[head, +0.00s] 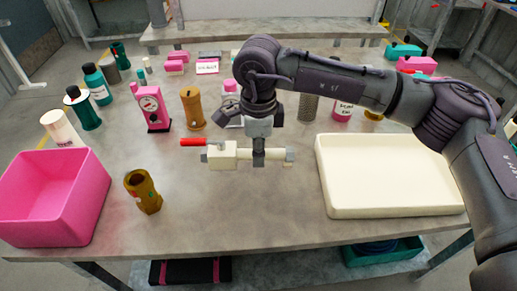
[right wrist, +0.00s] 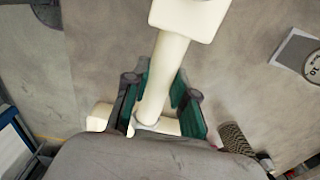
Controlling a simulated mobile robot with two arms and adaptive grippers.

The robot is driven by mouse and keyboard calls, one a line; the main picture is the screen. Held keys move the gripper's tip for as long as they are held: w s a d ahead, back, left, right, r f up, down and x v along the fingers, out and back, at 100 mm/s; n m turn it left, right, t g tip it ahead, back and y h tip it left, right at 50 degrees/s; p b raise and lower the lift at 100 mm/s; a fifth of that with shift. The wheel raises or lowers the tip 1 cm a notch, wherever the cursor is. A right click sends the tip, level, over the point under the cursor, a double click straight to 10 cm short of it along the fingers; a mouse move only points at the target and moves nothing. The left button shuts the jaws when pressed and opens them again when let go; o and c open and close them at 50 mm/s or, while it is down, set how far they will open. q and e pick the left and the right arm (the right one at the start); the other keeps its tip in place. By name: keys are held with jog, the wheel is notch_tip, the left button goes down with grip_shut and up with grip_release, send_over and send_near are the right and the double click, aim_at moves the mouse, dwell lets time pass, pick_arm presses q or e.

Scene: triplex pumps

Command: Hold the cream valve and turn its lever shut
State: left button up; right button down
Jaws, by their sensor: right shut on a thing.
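The cream valve (head: 222,157) is near the middle of the table in the head view, its pipe running left to right. Its red lever (head: 193,142) sits on top at the left end and points left, roughly in line with the pipe. My right gripper (head: 259,158) comes down from above and is shut around the pipe, right of the valve body. In the right wrist view the cream pipe (right wrist: 160,80) lies between the green-padded fingers; the lever does not show there. I cannot tell whether the valve touches the table. My left gripper is not in view.
A pink bin (head: 62,200) stands at the left and a cream tray (head: 385,210) at the right. A brown fitting (head: 143,192) stands left of the valve. A pink gauge (head: 152,108) and an orange-brown cylinder (head: 192,108) stand behind. The table in front is clear.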

aim_at(258, 183)
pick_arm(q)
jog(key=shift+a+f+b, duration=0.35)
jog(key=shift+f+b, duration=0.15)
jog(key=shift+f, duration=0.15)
pick_arm(e)
jog(key=shift+a+f, duration=0.1)
jog(key=shift+f, duration=0.6)
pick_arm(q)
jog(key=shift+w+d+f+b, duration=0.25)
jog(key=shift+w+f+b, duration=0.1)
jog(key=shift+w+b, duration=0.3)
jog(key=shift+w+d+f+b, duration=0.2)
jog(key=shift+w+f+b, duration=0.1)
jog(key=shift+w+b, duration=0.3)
pick_arm(e)
jog(key=shift+f, duration=1.4)
jog(key=shift+f+b, duration=0.75)
jog(key=shift+f, duration=0.25)
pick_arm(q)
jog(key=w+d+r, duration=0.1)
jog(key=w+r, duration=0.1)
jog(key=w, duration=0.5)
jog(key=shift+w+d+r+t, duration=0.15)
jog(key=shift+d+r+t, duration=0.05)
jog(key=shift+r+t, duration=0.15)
pick_arm(e)
jog(key=shift+f, duration=0.35)
